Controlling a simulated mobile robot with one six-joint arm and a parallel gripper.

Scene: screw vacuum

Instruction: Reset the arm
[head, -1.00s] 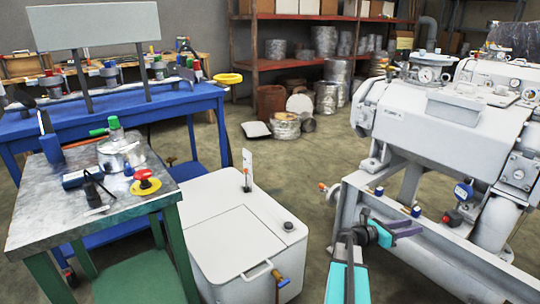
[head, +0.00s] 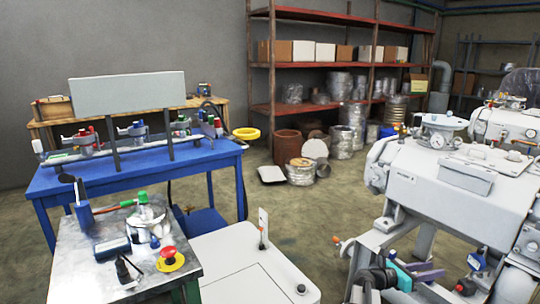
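My gripper (head: 425,271) shows at the lower right of the head view, with teal and purple parts and its purple fingers pointing right. It is in front of the lower frame of the large grey vacuum machine (head: 440,200). I see nothing held in it. The fingers are seen nearly edge-on, so I cannot tell whether they are open or shut. Whether it touches the machine is also unclear. Most of my arm is below the picture edge.
A white box-shaped unit (head: 245,275) stands left of my gripper. A metal-topped table (head: 75,240) with a red button (head: 170,258) is at the lower left, and a blue workbench (head: 60,180) is behind it. Red shelving (head: 320,109) stands at the back. The middle floor is clear.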

